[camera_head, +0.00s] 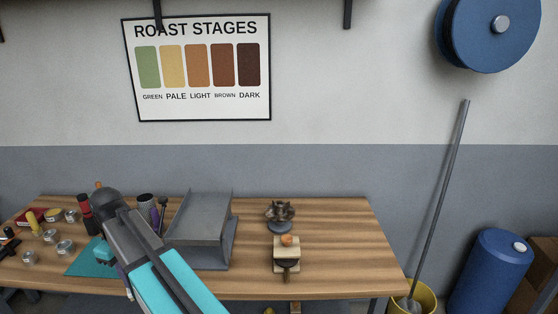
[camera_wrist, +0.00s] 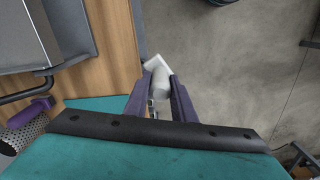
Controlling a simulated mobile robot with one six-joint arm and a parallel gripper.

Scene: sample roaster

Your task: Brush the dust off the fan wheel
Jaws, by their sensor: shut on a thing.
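The fan wheel (camera_head: 280,212) is a dark bronze, finned wheel on a round grey-blue base, towards the right of the bench in the head view. It does not show in the wrist view. Dust on it is too small to tell. In the wrist view, my gripper (camera_wrist: 157,97) has its purple jaws shut on a small whitish piece with a rounded body (camera_wrist: 160,78) and a flat end. I cannot tell whether it is the brush. The held piece appears over the floor beside the bench edge. In the head view my arm hides most of the gripper, left of the fan wheel.
A grey metal tray (camera_head: 203,215) stands between my arm and the fan wheel. A wooden block with an orange knob (camera_head: 287,240) sits in front of the wheel. A mesh cup (camera_wrist: 22,136) with a purple handle stands near the tray. The bench (camera_head: 345,235) is clear at right.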

